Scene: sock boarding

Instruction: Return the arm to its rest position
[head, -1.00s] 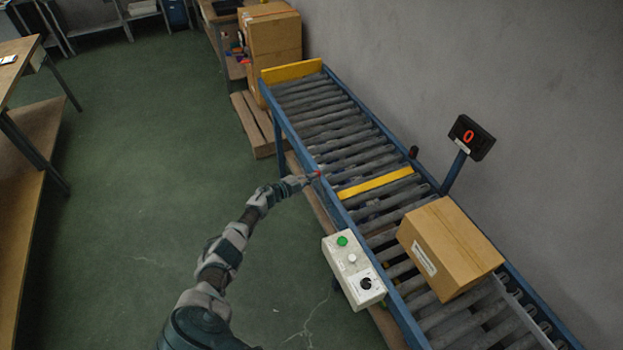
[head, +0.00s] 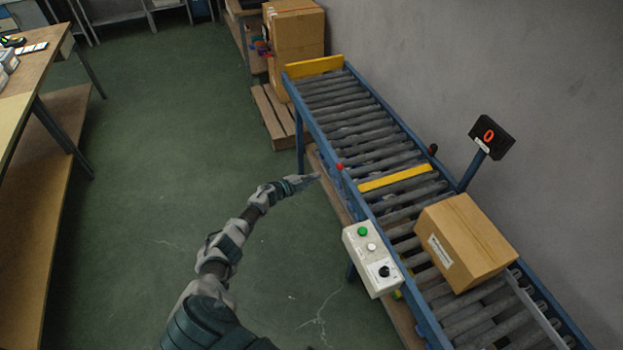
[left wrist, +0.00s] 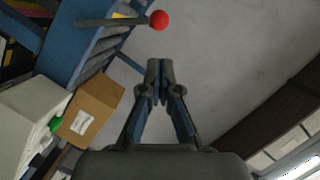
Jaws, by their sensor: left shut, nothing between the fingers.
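My left arm reaches up from the bottom of the head view. My left gripper (head: 308,179) is over the green floor, just left of the conveyor's near blue rail. In the left wrist view the gripper (left wrist: 160,68) has its fingertips together with nothing between them. A red ball-shaped knob (head: 340,166) is at the conveyor's edge, a short way right of the gripper and apart from it. The knob also shows in the left wrist view (left wrist: 159,20), on a dark rod. My right gripper is in neither view.
The roller conveyor (head: 321,132) runs along the wall, with a cardboard box (head: 466,240) on its near part. A control box (head: 372,259) with a green button hangs on its side. A display (head: 490,136) reads 0. A workbench (head: 50,75) stands left. Open floor lies between.

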